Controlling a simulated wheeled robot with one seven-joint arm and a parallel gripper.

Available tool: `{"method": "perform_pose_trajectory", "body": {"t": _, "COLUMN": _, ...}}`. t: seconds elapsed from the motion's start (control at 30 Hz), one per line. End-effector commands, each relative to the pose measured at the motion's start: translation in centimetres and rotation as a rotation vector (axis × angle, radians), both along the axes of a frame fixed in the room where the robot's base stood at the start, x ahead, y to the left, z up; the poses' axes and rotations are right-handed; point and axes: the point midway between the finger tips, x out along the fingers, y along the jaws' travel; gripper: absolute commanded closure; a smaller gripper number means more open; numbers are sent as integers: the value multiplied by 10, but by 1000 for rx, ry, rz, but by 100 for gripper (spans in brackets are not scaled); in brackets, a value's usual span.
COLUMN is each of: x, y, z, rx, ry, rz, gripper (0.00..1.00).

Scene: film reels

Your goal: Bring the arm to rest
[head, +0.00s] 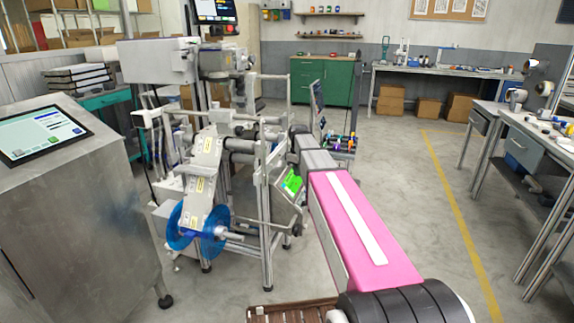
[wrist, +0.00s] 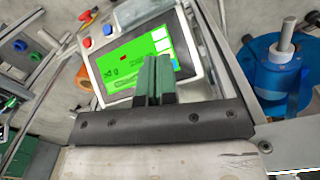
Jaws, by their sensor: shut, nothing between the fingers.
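My gripper (wrist: 153,82) shows in the wrist view with its two green fingers together and nothing between them. The fingers appear in front of a touch panel with a green screen (wrist: 130,60); I cannot tell how far apart they are. The panel also shows in the head view (head: 292,183), on the machine's frame beside my arm. In the head view my pink arm link (head: 350,230) reaches forward from the bottom right. My gripper is not clearly visible there. A blue reel (head: 181,238) sits low on the machine, left of my arm.
The labelling machine (head: 240,150) stands close on the left of my arm. A metal cabinet with a screen (head: 43,135) is at the far left. Workbenches (head: 520,140) line the right side. The floor (head: 400,170) between my arm and the right benches is clear.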

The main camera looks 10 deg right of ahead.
Motion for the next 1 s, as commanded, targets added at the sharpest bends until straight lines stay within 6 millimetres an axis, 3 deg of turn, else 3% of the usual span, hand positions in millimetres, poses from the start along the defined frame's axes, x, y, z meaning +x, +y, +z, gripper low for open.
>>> {"method": "perform_pose_trajectory", "body": {"t": 0.17, "x": -60, "y": -1, "z": -43, "rx": 1, "ry": 2, "rz": -148, "gripper": 100}}
{"method": "perform_pose_trajectory", "body": {"t": 0.4, "x": -169, "y": -1, "z": -113, "rx": 4, "ry": -4, "rz": -473, "gripper": 100}}
{"method": "perform_pose_trajectory", "body": {"t": 0.6, "x": -243, "y": -2, "z": -148, "rx": 8, "ry": -12, "rz": -707, "gripper": 100}}
{"method": "perform_pose_trajectory", "body": {"t": 0.8, "x": -275, "y": -2, "z": -161, "rx": 10, "ry": -15, "rz": -825, "gripper": 100}}
{"method": "perform_pose_trajectory", "body": {"t": 1.0, "x": -277, "y": -2, "z": -162, "rx": 10, "ry": -16, "rz": -837, "gripper": 100}}
